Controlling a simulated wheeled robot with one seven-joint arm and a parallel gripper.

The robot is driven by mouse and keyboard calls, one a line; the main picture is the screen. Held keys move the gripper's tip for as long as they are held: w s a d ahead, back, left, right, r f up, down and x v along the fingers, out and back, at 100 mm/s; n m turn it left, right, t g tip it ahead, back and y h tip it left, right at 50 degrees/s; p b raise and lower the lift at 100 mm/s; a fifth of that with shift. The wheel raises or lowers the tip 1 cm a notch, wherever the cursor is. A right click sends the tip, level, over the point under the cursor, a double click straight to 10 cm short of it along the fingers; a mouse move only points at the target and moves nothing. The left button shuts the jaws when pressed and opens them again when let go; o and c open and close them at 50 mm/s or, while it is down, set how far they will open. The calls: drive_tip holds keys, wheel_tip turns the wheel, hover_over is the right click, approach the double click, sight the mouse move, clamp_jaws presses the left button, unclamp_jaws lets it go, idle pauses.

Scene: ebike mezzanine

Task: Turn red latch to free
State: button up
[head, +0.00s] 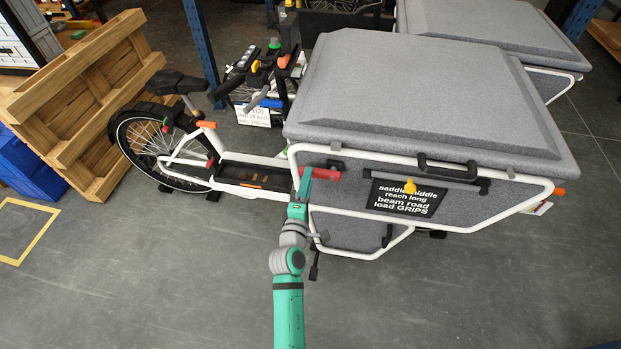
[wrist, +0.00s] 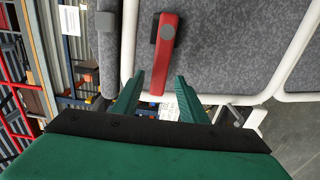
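The red latch (head: 325,174) is a short bar on the side of the grey cargo box (head: 352,164), below its lid, and lies about level in the head view. In the wrist view the red latch (wrist: 164,58) shows a round grey pivot near its upper end. My gripper (head: 306,178) is at the latch's left end. In the wrist view its two green fingers (wrist: 158,80) stand apart, with the latch's free end between them and a gap on each side. Whether a finger touches the latch is not clear.
The white frame tube (head: 453,229) of the cargo bike runs around the box side close to my gripper. A black handle (head: 447,170) and a sign (head: 404,198) are to the right. A wooden pallet (head: 85,105) leans at left. The floor in front is clear.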

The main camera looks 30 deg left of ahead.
drive_tip(key=v, duration=0.9)
drive_tip(key=shift+s, duration=0.15)
drive_tip(key=s+d+f+m+g+h, duration=0.1)
drive_tip(key=s+d+f+m, duration=0.2)
drive_tip(key=s+d+m, duration=0.4)
drive_tip(key=s+d+f+m+h, duration=0.25)
drive_tip(key=s+d, duration=0.35)
drive_tip(key=d, duration=0.4)
drive_tip(key=s+d+r+m+h, duration=0.1)
drive_tip(key=s+d+r+m, duration=0.1)
drive_tip(key=s+d+m, duration=0.4)
drive_tip(key=s+d+r+m+h, duration=0.2)
drive_tip(key=s+d+r+m, duration=0.1)
drive_tip(key=s+d+m, duration=0.4)
drive_tip(key=shift+d+v, duration=0.2)
drive_tip(key=shift+v, duration=0.9)
